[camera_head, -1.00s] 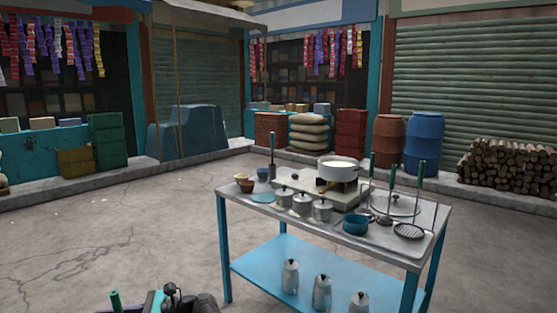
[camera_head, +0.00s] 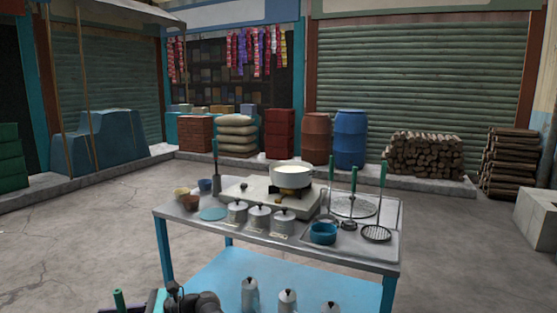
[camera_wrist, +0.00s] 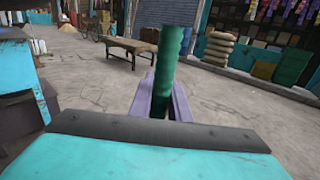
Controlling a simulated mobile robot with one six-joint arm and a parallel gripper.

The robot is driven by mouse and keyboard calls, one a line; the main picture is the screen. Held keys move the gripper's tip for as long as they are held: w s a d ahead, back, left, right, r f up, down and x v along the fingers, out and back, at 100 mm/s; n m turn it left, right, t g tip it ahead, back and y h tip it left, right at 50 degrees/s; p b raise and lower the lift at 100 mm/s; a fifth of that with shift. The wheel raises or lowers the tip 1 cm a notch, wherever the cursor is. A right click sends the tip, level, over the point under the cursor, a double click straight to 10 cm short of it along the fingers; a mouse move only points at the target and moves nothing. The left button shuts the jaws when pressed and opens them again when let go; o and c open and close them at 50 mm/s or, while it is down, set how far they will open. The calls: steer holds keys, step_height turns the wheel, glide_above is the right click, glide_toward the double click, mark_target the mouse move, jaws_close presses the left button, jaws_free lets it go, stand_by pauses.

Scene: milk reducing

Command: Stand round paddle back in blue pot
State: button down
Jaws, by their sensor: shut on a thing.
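My gripper (camera_wrist: 170,108) is shut on a green handle (camera_wrist: 168,72), which stands up between its purple fingers in the wrist view. The tool's lower end is hidden, so I cannot tell its head shape. In the head view the green handle (camera_head: 119,300) shows at the bottom left edge, short of the table and well apart from it. A small blue pot (camera_head: 323,233) sits on the metal table's front right part. I see no tool standing in it, though its inside is barely visible.
The table (camera_head: 180,225) also bears a white pot of milk (camera_head: 291,178) on a stove, lidded canisters (camera_head: 259,218), and green-handled tools, including a round perforated skimmer (camera_head: 376,233), just right of the blue pot. Open floor lies around the table.

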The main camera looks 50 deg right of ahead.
steer(key=shift+w+d, duration=0.3)
steer(key=shift+d, duration=0.1)
steer(key=shift+d+r, duration=0.1)
